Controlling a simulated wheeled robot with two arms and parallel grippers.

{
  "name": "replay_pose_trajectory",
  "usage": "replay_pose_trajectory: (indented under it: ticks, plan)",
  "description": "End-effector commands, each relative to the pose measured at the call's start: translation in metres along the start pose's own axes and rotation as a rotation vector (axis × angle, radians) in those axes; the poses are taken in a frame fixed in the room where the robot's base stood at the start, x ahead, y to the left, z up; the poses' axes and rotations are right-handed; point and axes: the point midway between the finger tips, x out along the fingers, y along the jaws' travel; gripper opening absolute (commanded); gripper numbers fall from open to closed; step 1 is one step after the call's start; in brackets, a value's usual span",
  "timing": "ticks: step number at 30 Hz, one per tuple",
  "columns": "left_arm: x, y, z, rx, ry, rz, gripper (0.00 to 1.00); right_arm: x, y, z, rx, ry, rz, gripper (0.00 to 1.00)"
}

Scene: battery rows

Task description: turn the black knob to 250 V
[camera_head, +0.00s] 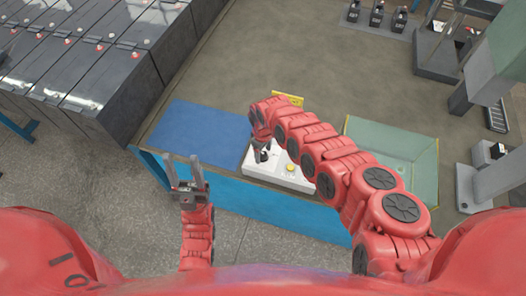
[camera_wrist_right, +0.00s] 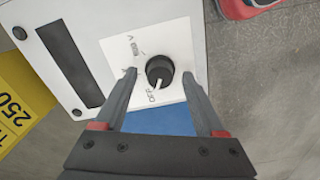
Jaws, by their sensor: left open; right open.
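The black knob (camera_wrist_right: 159,70) sits on a white panel with printed marks beside it. Its pale pointer line points towards the printed OFF. The white box (camera_head: 280,174) that carries the knob stands near the table's front edge in the head view. My right gripper (camera_wrist_right: 159,75) is open, with one finger on each side of the knob and a visible gap on both sides. In the head view my right gripper (camera_head: 261,142) is over the box's left part and partly hides it. My left gripper (camera_head: 187,172) is open and empty, in front of the table.
A blue mat (camera_head: 200,130) lies left of the box. A green translucent tray (camera_head: 425,150) lies to the right behind my right arm. A yellow card (camera_wrist_right: 20,105) reading 250 lies beside the box. Black battery units (camera_head: 105,60) stand at the left.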

Motion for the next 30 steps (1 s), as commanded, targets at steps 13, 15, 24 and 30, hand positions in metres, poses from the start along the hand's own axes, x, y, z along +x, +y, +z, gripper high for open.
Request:
replay_pose_trajectory:
  ticks: [13, 15, 24, 30]
  plan:
    - [0.0000, 0.0000, 0.0000, 0.000, 0.000, 0.000, 0.50, -0.0006, -0.0001, -0.0007, 0.000, 0.002, 0.000, 0.09]
    - [0.0001, 0.0000, 0.0000, 0.000, 0.000, 0.000, 0.50, -0.0006, -0.0002, -0.0007, 0.000, 0.002, 0.000, 0.00]
    - [0.0008, 0.0000, -0.0002, 0.000, 0.000, 0.000, 0.50, -0.0010, -0.0001, -0.0011, 0.022, 0.002, 0.000, 0.00]
    - [0.0032, -0.0002, -0.0005, 0.000, 0.000, 0.000, 0.50, -0.0021, 0.0005, -0.0022, 0.106, 0.005, 0.002, 0.00]
